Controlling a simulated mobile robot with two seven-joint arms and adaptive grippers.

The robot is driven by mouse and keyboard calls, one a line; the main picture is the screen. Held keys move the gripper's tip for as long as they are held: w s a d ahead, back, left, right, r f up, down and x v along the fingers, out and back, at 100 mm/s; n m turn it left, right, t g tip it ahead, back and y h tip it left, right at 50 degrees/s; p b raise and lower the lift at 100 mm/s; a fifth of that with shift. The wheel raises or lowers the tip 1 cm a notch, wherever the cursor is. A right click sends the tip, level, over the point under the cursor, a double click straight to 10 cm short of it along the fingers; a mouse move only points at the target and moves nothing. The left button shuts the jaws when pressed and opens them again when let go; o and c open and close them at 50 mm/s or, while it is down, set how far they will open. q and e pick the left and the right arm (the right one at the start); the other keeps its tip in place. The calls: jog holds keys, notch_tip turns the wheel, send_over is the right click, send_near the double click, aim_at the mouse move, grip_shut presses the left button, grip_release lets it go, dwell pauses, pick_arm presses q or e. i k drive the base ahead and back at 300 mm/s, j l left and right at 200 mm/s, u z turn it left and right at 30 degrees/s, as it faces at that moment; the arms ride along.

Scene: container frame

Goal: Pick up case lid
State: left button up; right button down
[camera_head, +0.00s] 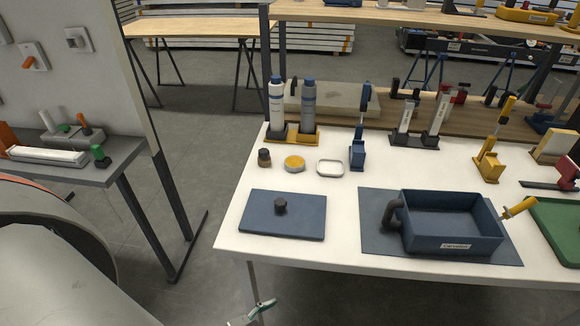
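The case lid (257,222), a flat dark blue rectangular plate, lies flat on the left front part of the white table. A black knob (281,206) stands up near its middle. Nothing covers it. The open blue case (453,246) stands to the right of the lid on a blue-grey mat (376,226). It has a dark handle (391,216) on its left side and a white label on its front. Neither of my grippers shows in this view.
Behind the lid are a small brown-capped jar (264,158), a yellow round tin (294,163) and a white-rimmed dish (330,168). Two bottles stand in a yellow holder (301,140). A green tray (562,232) is at the right. White tabletop (342,205) is bare between lid and mat.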

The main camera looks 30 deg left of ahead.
aim_at(271, 212)
jog(key=u, duration=0.95)
